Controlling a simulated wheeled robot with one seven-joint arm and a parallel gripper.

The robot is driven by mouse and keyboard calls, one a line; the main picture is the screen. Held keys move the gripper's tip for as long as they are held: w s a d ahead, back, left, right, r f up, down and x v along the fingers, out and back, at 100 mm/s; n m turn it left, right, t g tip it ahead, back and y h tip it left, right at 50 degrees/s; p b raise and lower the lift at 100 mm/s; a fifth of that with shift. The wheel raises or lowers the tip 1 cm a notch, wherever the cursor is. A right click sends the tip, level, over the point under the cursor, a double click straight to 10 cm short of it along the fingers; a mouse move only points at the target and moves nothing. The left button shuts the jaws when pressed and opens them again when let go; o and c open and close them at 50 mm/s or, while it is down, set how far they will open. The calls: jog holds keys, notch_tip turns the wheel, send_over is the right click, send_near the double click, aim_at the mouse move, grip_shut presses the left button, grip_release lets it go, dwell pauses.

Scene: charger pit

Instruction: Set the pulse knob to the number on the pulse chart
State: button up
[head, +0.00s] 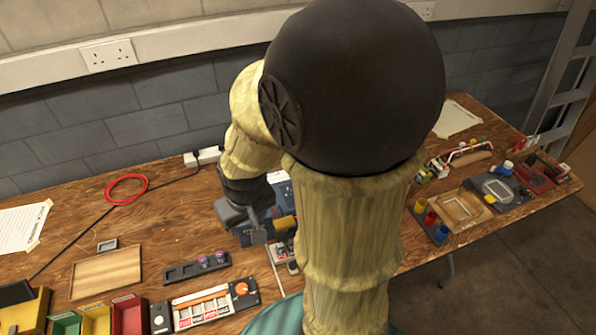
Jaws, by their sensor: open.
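My gripper (264,228) is at the blue-grey box (245,237) in the middle of the bench, and it is open. My arm and gripper hide most of this box, and no pulse knob can be made out on it. A small yellow part (286,222) shows beside the fingers; I cannot tell what it belongs to. An orange knob (242,288) sits on a dark panel at the front, left of my arm. I cannot tell whether it is the pulse knob. A paper (458,118) lies at the back right and a printed sheet (22,228) at the left; neither can be read as the pulse chart.
A red cable coil (126,188), a wooden board (106,272) and a dark tray (196,269) lie left. Coloured bins (128,314) stand at the front left. A cup rack (430,222) and a wooden frame (460,212) stand right. The back left bench is mostly clear.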

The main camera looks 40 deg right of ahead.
jog(key=w+d+r+g+p, duration=0.1)
jog(key=w+d, duration=0.4)
jog(key=d, duration=0.5)
jog(key=w+d+r+g+p, duration=0.1)
jog(key=w+d+r+p, duration=0.1)
jog(key=w+d, duration=0.4)
jog(key=d+r, duration=0.1)
jog(key=d, duration=0.4)
jog(key=shift+m+g, duration=0.3)
jog(key=shift+w+d+f, duration=0.1)
jog(key=shift+f, duration=0.05)
notch_tip(320, 180, down, 17)
jog(key=shift+f+p, duration=0.1)
jog(key=shift+p, duration=0.65)
jog(key=c, duration=1)
